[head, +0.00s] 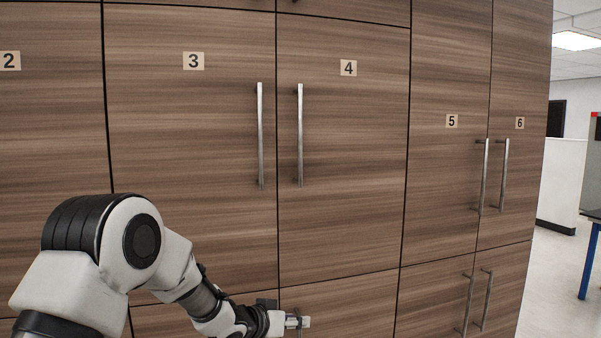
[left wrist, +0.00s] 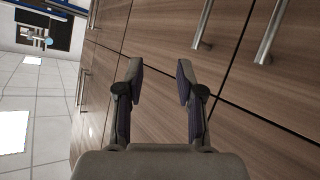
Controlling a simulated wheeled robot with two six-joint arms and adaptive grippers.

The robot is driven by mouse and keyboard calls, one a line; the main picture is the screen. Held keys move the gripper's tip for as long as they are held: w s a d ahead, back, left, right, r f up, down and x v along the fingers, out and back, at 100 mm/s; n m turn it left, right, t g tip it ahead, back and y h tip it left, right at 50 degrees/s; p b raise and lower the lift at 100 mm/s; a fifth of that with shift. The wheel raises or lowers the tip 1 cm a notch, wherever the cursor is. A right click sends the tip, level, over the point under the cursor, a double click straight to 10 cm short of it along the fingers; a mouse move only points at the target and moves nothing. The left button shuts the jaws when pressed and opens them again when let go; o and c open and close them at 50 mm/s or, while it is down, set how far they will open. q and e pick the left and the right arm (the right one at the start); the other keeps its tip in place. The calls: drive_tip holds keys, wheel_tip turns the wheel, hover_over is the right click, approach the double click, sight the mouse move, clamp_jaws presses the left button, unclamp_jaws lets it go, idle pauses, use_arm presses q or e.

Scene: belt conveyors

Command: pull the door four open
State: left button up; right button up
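Door four (head: 345,150) is a brown wood-grain cabinet door with a "4" label (head: 348,68). It looks shut, flush with its neighbours. Its upright metal bar handle (head: 299,135) is near its left edge. My left gripper (head: 304,321) is low in the head view, below door four and well under the handle's lower end. In the left wrist view its two fingers (left wrist: 160,78) are apart with nothing between them. Two metal handles show past the fingers there; I cannot tell which doors they belong to. My right gripper is not in view.
Door three (head: 190,140) is left of door four, its handle (head: 260,136) close beside door four's. Doors five (head: 445,170) and six (head: 517,170) are to the right, with lower doors beneath. Open floor (head: 548,270) and a blue-legged table (head: 590,260) lie at far right.

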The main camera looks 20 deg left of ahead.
use_arm(q)
drive_tip(key=w+a+r+m+t+h+p, duration=0.1)
drive_tip(key=w+r+t, duration=0.1)
drive_tip(key=r, duration=1)
drive_tip(key=w+a+r+m+t+p, duration=0.1)
drive_tip(key=w+r, duration=0.1)
drive_tip(key=r, duration=1.1)
drive_tip(key=t+p, duration=0.2)
approach(299, 135)
drive_tip(key=w, duration=0.2)
drive_tip(key=p+x, duration=0.2)
drive_tip(key=x, duration=0.6)
drive_tip(key=shift+w+d+m+h+p, duration=0.3)
drive_tip(key=shift+d+m, duration=0.1)
clamp_jaws()
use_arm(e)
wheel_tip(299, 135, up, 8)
